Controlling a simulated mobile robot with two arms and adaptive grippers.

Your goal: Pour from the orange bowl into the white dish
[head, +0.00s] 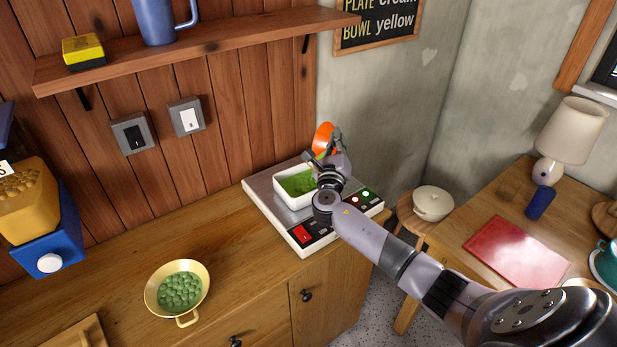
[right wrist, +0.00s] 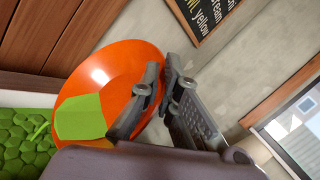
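The orange bowl (head: 323,138) is held tipped steeply on its side above the white dish (head: 285,197). My right gripper (head: 327,157) is shut on the bowl's rim; in the right wrist view its fingers (right wrist: 155,95) pinch the edge of the bowl (right wrist: 110,75). A flat green patch (right wrist: 80,118) shows at the low side of the bowl. The white dish holds green contents (head: 298,182), which also show as green lumps in the right wrist view (right wrist: 22,145). The gripper partly hides the dish's right side. My left gripper is out of view.
The dish stands on a scale (head: 263,190) with lit buttons. A yellow pan (head: 152,300) of green pieces and a blue-and-yellow dispenser (head: 50,245) stand on the counter to the left. A wooden shelf (head: 220,35) runs above. A lidded pot (head: 433,203) sits right.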

